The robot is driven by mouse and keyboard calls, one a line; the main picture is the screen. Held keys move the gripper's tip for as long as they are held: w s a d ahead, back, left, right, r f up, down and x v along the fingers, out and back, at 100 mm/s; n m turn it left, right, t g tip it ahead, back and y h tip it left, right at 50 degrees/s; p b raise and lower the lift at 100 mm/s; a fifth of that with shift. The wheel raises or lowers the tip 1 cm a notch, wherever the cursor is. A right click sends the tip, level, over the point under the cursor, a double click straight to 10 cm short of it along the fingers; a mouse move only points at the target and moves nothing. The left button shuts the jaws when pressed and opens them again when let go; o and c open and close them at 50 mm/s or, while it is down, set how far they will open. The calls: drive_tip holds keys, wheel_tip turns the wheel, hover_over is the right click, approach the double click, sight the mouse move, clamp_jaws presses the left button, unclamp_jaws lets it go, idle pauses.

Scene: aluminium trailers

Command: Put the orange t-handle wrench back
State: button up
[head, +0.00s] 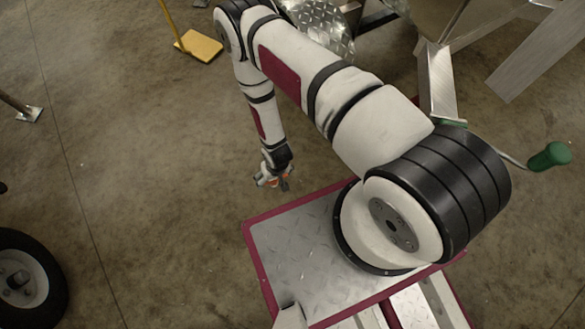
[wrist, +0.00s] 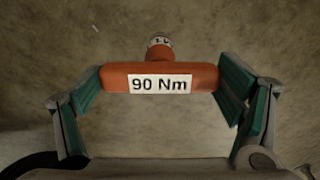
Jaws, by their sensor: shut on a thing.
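The orange t-handle wrench (wrist: 203,77) shows large in the wrist view, with a white "90 Nm" label on its crossbar and its shaft pointing away from me. My gripper (wrist: 162,88) is shut on the ends of the crossbar, with a green-padded finger at each side. In the head view my gripper (head: 271,181) hangs low past the corner of my base, and a small bit of orange shows between its fingers. Most of the wrench is hidden there. Its place of return cannot be made out in either view.
A black wheel (head: 22,280) stands at the lower left. A yellow foot plate (head: 199,46) with a post is at the upper left. Metal trailer parts (head: 437,85) and a green-ended rod (head: 549,156) are at the right.

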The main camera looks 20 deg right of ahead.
drive_tip(key=s+d+f+n+g, duration=0.1)
drive_tip(key=s+f+n, duration=0.15)
drive_tip(key=s, duration=0.35)
drive_tip(key=w+d+f+b, duration=0.2)
drive_tip(key=w+d, duration=0.2)
drive_tip(key=w, duration=0.2)
drive_tip(key=w+d+f+b, duration=0.3)
drive_tip(key=w+d, duration=0.2)
drive_tip(key=w, duration=0.2)
drive_tip(key=shift+f+h+b, duration=0.2)
drive_tip(key=shift+h+b, duration=0.1)
drive_tip(key=shift+h, duration=0.1)
drive_tip(key=shift+f+m, duration=0.15)
drive_tip(key=shift+m, duration=0.1)
drive_tip(key=o, duration=1.5)
drive_tip(key=shift+o, duration=0.2)
